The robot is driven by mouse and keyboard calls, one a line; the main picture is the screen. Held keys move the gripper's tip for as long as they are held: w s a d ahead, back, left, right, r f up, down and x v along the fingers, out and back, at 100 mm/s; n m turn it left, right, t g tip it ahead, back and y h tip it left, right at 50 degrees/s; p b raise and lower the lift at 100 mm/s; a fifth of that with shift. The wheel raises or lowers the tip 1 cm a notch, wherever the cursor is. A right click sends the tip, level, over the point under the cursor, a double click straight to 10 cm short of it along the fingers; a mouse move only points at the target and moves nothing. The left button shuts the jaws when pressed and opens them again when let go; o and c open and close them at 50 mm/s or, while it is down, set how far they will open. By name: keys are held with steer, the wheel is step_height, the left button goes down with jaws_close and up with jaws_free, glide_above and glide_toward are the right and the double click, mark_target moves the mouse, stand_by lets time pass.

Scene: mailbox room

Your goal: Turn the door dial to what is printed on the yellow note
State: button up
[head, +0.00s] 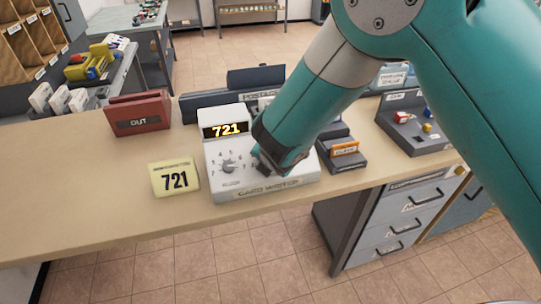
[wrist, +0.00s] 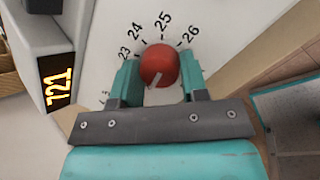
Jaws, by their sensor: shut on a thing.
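A yellow note (head: 175,178) printed with 721 stands on the counter, left of the white card writer (head: 236,190). A dark knob (head: 228,167) with a ring of small marks is on the writer's face. My gripper (wrist: 160,82) is shut on a red dial (wrist: 160,62), one finger on each side. In the head view my gripper (head: 268,164) hides this dial.
A red OUT tray (head: 138,114) stands behind the note. Dark trays, one with an orange label (head: 345,150), stand right of the writer. The counter (head: 70,205) is clear at left. Drawers (head: 385,228) are below the counter at right.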

steer(key=shift+n, duration=0.3)
steer(key=o, duration=0.9)
steer(key=b+v, duration=0.2)
steer(key=v, duration=1.5)
steer(key=shift+s+d+r, duration=0.1)
steer(key=shift+s, duration=0.05)
